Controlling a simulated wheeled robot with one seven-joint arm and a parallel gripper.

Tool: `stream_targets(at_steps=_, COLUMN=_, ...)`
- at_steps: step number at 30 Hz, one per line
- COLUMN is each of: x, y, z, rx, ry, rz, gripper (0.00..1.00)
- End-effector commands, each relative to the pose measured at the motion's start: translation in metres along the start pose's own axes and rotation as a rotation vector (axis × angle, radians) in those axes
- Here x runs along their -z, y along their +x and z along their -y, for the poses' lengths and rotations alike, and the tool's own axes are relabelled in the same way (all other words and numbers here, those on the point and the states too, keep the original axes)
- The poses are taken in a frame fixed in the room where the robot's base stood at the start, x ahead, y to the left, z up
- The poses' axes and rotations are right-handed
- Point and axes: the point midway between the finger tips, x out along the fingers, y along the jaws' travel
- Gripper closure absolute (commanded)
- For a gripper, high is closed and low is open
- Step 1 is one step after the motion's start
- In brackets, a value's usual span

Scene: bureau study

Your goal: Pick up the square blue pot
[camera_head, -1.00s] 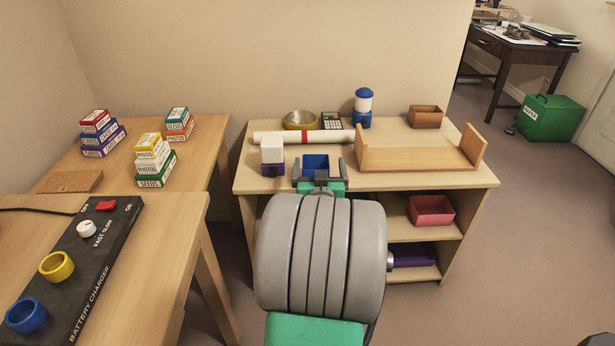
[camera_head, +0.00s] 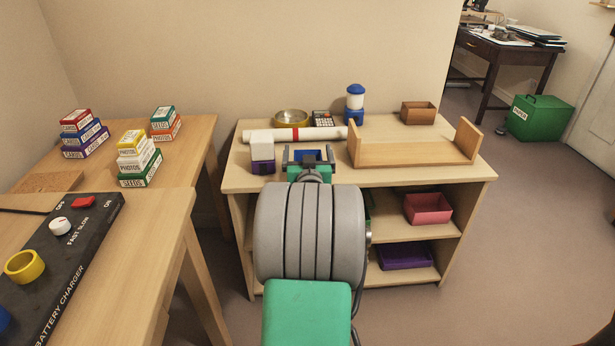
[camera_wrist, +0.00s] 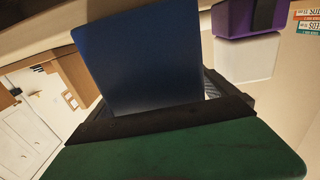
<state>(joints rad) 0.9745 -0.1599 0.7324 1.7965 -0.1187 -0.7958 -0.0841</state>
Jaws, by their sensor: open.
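The square blue pot (camera_head: 312,155) stands near the front edge of the shelf unit's top, beside a white block on a purple one. My gripper (camera_head: 309,153) is open, with its dark fingers at the left and right sides of the pot. Its green body hides the pot's lower front. In the wrist view the pot's blue face (camera_wrist: 140,65) fills the middle, just beyond the dark gripper bar. I cannot tell whether the fingers touch the pot.
Close left of the pot are the white block (camera_head: 261,143) and purple block (camera_head: 263,167). A white roll (camera_head: 275,134) lies behind it. A wooden stand (camera_head: 415,152) is close on the right. A blue-and-white jar (camera_head: 355,103) stands further back.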

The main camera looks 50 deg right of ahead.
Motion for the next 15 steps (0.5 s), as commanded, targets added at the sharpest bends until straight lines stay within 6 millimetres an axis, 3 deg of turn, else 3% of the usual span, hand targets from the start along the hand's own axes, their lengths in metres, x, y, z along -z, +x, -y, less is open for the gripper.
stream_targets(at_steps=6, x=0.0007, y=0.0015, z=0.0006, rx=0.001, ry=0.000, rz=0.000, gripper=0.04)
stream_targets(at_steps=15, x=0.0006, y=0.0012, z=0.0010, rx=0.001, ry=0.000, rz=0.000, gripper=0.29)
